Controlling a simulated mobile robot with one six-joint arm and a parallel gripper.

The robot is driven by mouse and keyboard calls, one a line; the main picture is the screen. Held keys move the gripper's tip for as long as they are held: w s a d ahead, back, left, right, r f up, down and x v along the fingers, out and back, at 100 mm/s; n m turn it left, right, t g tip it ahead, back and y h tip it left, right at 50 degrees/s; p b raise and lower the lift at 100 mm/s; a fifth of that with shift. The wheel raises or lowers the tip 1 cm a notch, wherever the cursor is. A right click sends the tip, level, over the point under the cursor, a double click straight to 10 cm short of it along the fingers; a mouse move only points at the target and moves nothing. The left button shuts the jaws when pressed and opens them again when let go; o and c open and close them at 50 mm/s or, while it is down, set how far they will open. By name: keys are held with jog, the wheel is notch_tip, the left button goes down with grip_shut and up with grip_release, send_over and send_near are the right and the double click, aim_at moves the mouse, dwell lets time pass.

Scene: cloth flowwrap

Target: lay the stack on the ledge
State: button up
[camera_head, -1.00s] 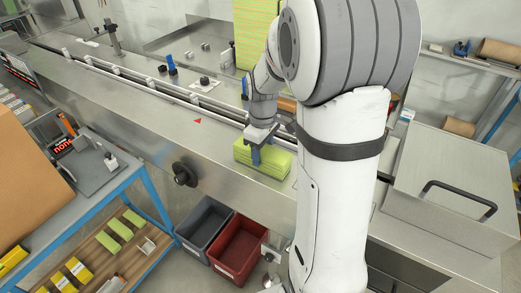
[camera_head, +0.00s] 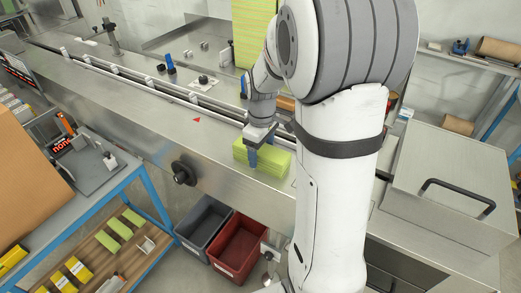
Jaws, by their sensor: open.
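The stack of yellow-green cloths (camera_head: 272,163) lies flat on the steel ledge (camera_head: 205,145) along the front of the wrapping machine. My gripper (camera_head: 252,158) points down at the stack's left end, with a blue finger showing against its near side. The jaws are open. The far finger is hidden, and I cannot tell whether the visible finger touches the cloths. My arm hides the area to the right of the stack.
A tall stack of yellow-green cloths (camera_head: 255,35) stands behind the conveyor (camera_head: 130,80). A black knob (camera_head: 184,173) sticks out of the machine's front. A grey bin (camera_head: 204,222) and a red bin (camera_head: 237,248) stand below. The ledge left of the stack is clear.

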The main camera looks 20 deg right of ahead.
notch_tip(320, 180, up, 11)
jog(key=s+a+f+m+t, duration=0.1)
jog(key=s+a+m, duration=0.2)
jog(key=s, duration=0.5)
jog(key=s+a+f+m+t, duration=0.1)
jog(key=s+a+m+t, duration=0.1)
jog(key=s, duration=0.7)
jog(key=a+m, duration=0.1)
jog(key=m, duration=0.1)
jog(key=shift+a+m, duration=0.2)
jog(key=shift+m, duration=0.1)
jog(key=shift+f, duration=0.1)
jog(key=shift+c, duration=0.5)
